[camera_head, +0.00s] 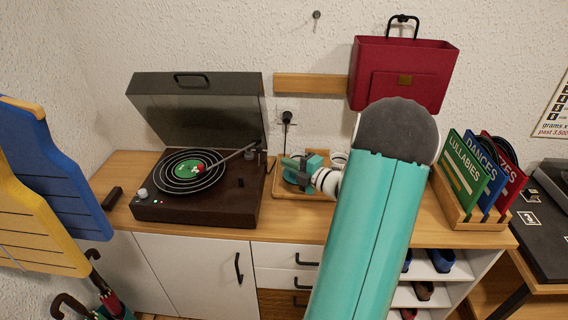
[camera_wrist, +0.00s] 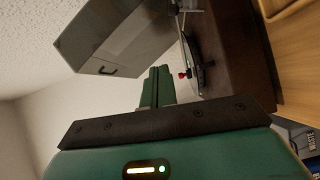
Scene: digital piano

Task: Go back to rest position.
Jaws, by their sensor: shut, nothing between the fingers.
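My gripper (camera_head: 288,163) is small in the head view, partly behind my teal arm, and points left toward the record player (camera_head: 195,208). In the wrist view its two green fingers (camera_wrist: 157,84) are together with nothing between them. The record player's lid (camera_head: 200,105) is raised. A black record with a green label (camera_head: 187,171) lies on it, and the tonearm reaches over the record. The raised lid also shows in the wrist view (camera_wrist: 120,40). My gripper appears apart from the player.
A wooden tray (camera_head: 290,190) lies behind my gripper on the cabinet top (camera_head: 125,170). A rack of record sleeves (camera_head: 470,170) stands at right. A red wall bag (camera_head: 400,65) hangs above my arm. Blue and yellow boards (camera_head: 50,170) are at left.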

